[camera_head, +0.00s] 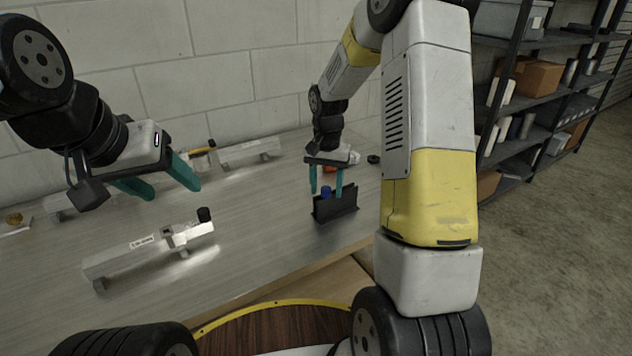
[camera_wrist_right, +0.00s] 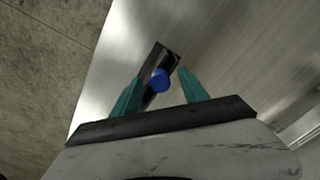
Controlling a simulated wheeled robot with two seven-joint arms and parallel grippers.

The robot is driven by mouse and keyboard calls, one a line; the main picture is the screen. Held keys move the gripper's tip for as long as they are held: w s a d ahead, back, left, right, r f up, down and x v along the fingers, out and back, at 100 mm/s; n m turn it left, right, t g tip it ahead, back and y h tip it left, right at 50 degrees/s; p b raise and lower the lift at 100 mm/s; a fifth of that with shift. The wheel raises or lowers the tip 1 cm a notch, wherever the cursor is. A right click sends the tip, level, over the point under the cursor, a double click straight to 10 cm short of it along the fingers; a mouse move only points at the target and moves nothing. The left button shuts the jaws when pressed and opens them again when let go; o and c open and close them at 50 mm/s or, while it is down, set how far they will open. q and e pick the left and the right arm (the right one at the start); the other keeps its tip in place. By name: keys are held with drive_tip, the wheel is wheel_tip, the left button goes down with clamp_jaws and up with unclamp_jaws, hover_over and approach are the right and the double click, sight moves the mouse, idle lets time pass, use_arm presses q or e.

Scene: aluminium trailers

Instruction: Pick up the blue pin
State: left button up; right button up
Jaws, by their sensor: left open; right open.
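The blue pin (camera_head: 326,191) stands in a black holder (camera_head: 336,207) on the table. In the right wrist view the round top of the blue pin (camera_wrist_right: 160,80) shows between my fingers, with the black holder (camera_wrist_right: 161,60) beneath it. My right gripper (camera_head: 326,181) is open, with its teal fingers at either side of the pin's top in the head view. The right wrist view shows the same open right gripper (camera_wrist_right: 157,84); contact with the pin cannot be told. My left gripper (camera_head: 160,187) is open and empty, above the table at the left.
An aluminium trailer (camera_head: 135,257) with a black knob lies on the table (camera_head: 240,235) at front left. Another aluminium trailer (camera_head: 245,154) lies near the wall. Metal shelves (camera_head: 540,100) with boxes stand at the right. The table between the front trailer and the holder is clear.

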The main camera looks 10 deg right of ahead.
clamp_jaws()
idle(0.3)
